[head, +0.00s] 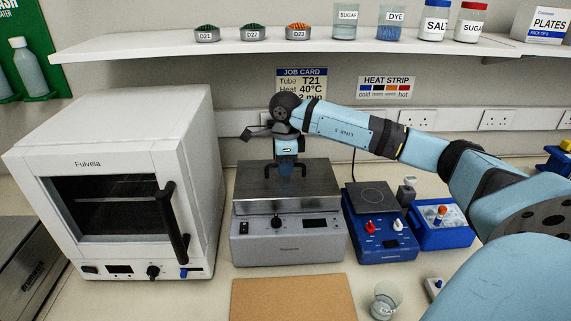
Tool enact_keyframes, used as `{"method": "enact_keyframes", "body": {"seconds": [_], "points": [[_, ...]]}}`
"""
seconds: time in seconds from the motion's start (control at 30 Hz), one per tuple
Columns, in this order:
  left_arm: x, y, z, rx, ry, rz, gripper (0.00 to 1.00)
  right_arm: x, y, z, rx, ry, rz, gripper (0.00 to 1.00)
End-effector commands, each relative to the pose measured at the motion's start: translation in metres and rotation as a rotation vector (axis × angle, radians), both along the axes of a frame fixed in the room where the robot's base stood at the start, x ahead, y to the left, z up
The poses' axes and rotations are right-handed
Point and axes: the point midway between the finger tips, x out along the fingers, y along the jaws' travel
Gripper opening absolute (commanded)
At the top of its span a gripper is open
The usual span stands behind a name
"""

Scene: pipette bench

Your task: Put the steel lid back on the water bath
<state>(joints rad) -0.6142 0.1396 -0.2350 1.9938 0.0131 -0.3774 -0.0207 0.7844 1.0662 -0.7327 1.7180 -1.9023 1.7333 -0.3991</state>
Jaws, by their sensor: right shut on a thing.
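The water bath (287,246) is a grey box with a knob and a dark display on its front, standing in the middle of the bench. The steel lid (257,182) covers its top, level; no clear gap shows between lid and bath, though I cannot tell if it is fully seated. My right gripper (287,170) points down at the middle of the lid and is shut on its handle, which the fingers mostly hide. My left gripper is not in view.
A white oven (115,165) stands close on the left. A blue hotplate stirrer (377,225) and a blue tray (445,236) stand on the right. A brown board (292,299) and glass beaker (385,299) are in front. A shelf (290,45) runs above my arm.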

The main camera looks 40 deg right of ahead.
Motion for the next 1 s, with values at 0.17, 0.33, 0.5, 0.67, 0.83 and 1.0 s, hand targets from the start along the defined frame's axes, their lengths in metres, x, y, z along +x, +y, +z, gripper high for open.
{"method": "enact_keyframes", "body": {"seconds": [0.17, 0.33, 0.5, 0.67, 0.83, 1.0], "points": [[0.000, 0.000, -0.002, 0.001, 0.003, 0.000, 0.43, 0.000, 0.000, 0.001, 0.000, -0.003, 0.000, 0.00], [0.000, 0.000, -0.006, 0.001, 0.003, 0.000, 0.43, 0.000, 0.000, -0.005, -0.001, -0.002, 0.000, 0.00], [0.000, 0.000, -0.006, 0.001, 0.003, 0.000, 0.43, 0.000, 0.000, -0.005, -0.001, -0.001, 0.000, 0.38], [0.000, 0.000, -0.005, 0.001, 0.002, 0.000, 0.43, 0.000, 0.000, -0.005, -0.001, -0.001, 0.000, 0.38], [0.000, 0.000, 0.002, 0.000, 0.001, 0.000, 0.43, 0.000, 0.000, 0.004, 0.000, -0.001, 0.000, 0.38], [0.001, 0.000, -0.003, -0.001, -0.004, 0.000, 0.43, 0.001, 0.000, 0.027, 0.000, -0.005, 0.000, 0.38]]}}
